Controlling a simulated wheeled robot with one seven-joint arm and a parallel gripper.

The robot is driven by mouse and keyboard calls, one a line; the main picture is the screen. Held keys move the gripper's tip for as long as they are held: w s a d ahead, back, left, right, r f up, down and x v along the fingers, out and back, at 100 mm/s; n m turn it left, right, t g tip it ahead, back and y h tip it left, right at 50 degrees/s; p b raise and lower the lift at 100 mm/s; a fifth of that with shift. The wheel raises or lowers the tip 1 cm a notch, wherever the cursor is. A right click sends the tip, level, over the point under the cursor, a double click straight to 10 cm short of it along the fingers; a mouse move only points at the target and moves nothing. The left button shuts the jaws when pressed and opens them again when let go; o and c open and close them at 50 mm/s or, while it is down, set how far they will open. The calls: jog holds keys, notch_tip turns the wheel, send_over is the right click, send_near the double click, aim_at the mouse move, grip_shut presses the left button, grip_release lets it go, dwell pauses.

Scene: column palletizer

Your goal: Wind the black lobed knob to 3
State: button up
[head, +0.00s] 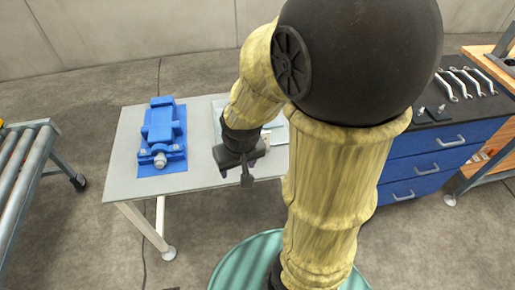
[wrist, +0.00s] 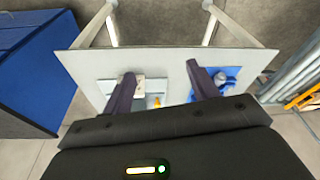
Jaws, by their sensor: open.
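I cannot make out the black lobed knob in either view; it may be hidden behind my arm or gripper. A pale panel (head: 279,133) with small fittings lies on the grey table (head: 205,178), partly covered by my arm. In the wrist view the panel (wrist: 106,87) carries a light block (wrist: 150,86) and a small yellow part (wrist: 157,101), partly behind one finger. My gripper (head: 236,174) is above the table between the blue vise and the panel. In the wrist view my gripper (wrist: 160,75) shows two fingers spread apart with nothing held between them.
A blue vise (head: 160,125) stands on a blue mat at the table's left. A blue drawer cabinet (head: 425,165) with several wrenches (head: 462,82) stands at right. A roller conveyor (head: 22,160) is at far left. The table's front middle is clear.

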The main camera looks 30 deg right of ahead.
jog(key=w+d+f+m+t+h+b, duration=0.1)
jog(key=w+d+f+m+h+b, duration=0.1)
jog(key=w+d, duration=0.7)
jog(key=w+f+h+b, duration=0.1)
jog(key=w+f+b, duration=0.1)
jog(key=w+b, duration=0.1)
jog(key=shift+d+f, duration=0.35)
jog(key=shift+d, duration=0.05)
jog(key=shift+w, duration=0.15)
jog(key=shift+f, duration=0.1)
jog(key=b+x, duration=0.8)
jog(key=x, duration=0.8)
jog(key=shift+w+d+f, duration=0.1)
jog(key=shift+d, duration=0.05)
jog(key=shift+w+d+f, duration=0.2)
jog(key=shift+f, duration=0.2)
